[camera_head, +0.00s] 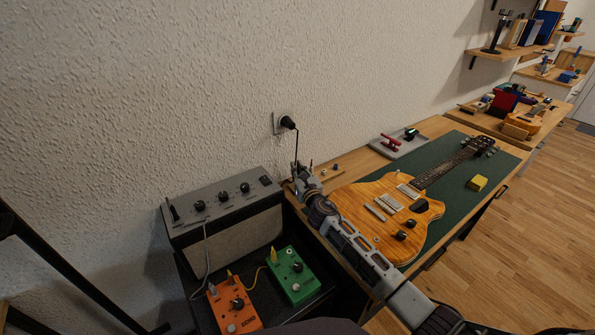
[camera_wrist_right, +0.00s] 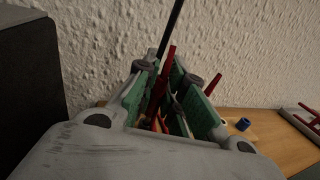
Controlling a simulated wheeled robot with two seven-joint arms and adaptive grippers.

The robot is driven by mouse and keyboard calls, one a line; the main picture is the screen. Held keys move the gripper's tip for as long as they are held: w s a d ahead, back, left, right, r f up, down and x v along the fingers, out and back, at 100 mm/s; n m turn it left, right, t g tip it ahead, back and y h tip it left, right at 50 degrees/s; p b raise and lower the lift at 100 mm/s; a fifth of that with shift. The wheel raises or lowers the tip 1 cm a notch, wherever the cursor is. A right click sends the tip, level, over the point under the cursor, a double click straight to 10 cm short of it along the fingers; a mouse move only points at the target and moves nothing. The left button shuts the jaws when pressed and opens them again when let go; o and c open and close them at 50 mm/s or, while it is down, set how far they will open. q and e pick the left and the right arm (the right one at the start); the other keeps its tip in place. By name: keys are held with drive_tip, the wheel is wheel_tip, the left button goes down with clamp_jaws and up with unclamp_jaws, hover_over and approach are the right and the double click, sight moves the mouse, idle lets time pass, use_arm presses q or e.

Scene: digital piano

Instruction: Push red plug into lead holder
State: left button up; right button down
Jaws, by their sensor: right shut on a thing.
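My right gripper (camera_head: 303,174) is low near the wall, at the left end of the workbench. In the right wrist view its green-padded fingers (camera_wrist_right: 168,98) are closed around a slim red plug (camera_wrist_right: 166,72), which points up and leans slightly right. A second red rod (camera_wrist_right: 213,83) stands just right of the fingers; whether it belongs to another plug I cannot tell. A dark thin rod or cable (camera_wrist_right: 171,25) rises behind the fingers. A small wooden strip (camera_head: 328,176) beside the gripper may be the lead holder, but the gripper partly hides it. My left gripper is out of view.
A grey amplifier (camera_head: 220,206) stands left of the gripper, with orange (camera_head: 234,305) and green (camera_head: 295,275) pedals below. An orange guitar (camera_head: 385,207) lies on a green mat (camera_head: 447,205) to the right. A black wall fitting (camera_head: 287,122) is above.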

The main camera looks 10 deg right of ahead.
drive_tip(key=shift+f+b, duration=0.7)
drive_tip(key=shift+f, duration=0.3)
idle(0.5)
drive_tip(key=c, duration=1.4)
unclamp_jaws()
drive_tip(key=shift+c, duration=0.2)
drive_tip(key=shift+s, duration=0.1)
drive_tip(key=shift+s+d, duration=0.25)
drive_tip(key=shift+s, duration=1.7)
drive_tip(key=shift+s+d, duration=0.3)
drive_tip(key=shift+s, duration=1.65)
drive_tip(key=shift+s+d, duration=0.25)
drive_tip(key=shift+s, duration=1.7)
